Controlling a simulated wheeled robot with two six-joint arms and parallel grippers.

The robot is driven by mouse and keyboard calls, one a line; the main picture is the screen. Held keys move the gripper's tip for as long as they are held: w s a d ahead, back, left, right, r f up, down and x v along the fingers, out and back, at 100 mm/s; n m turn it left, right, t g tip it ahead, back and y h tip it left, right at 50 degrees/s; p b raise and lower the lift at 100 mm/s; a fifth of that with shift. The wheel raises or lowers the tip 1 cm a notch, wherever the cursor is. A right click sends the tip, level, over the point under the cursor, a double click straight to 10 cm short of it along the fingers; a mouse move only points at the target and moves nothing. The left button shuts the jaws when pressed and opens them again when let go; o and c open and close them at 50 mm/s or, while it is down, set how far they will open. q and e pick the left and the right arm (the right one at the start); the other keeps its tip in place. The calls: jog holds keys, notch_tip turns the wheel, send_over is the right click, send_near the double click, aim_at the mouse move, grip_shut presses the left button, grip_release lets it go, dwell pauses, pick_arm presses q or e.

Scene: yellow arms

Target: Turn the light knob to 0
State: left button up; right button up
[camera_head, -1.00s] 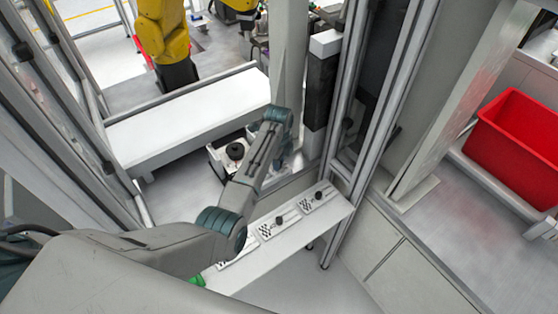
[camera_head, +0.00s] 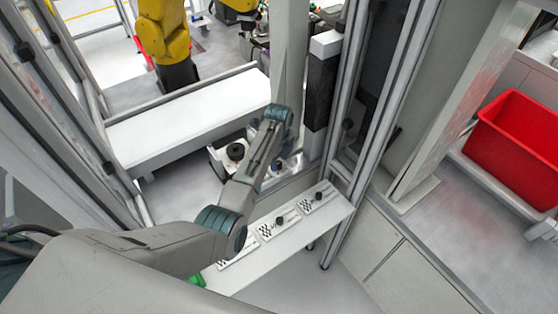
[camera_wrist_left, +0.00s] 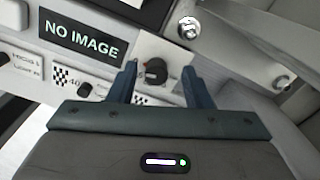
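In the left wrist view a black round knob (camera_wrist_left: 156,72) with a small orange mark sits on a light square plate. My left gripper (camera_wrist_left: 159,76) is open, with one blue finger on each side of this knob in the picture. I see gaps between the knob and the fingers; whether the tips are level with it I cannot tell. No lettering that names it as the light knob is readable. In the head view my left arm reaches down past the ledge, and its fingers are not clear there. My right gripper is not in view.
A dark "NO IMAGE" display (camera_wrist_left: 82,37) and a smaller black knob (camera_wrist_left: 84,90) beside a checkered label are left of the fingers. A white ledge (camera_head: 262,262) carries several checkered panels. A metal post stands at the right; a red bin (camera_head: 515,145) is farther right.

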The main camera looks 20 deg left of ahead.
aim_at(279, 163)
pick_arm(q)
jog(key=shift+s+f, duration=0.15)
notch_tip(279, 163, up, 11)
jog(key=b, duration=0.3)
jog(key=shift+b, duration=0.35)
jog(key=shift+f, duration=0.1)
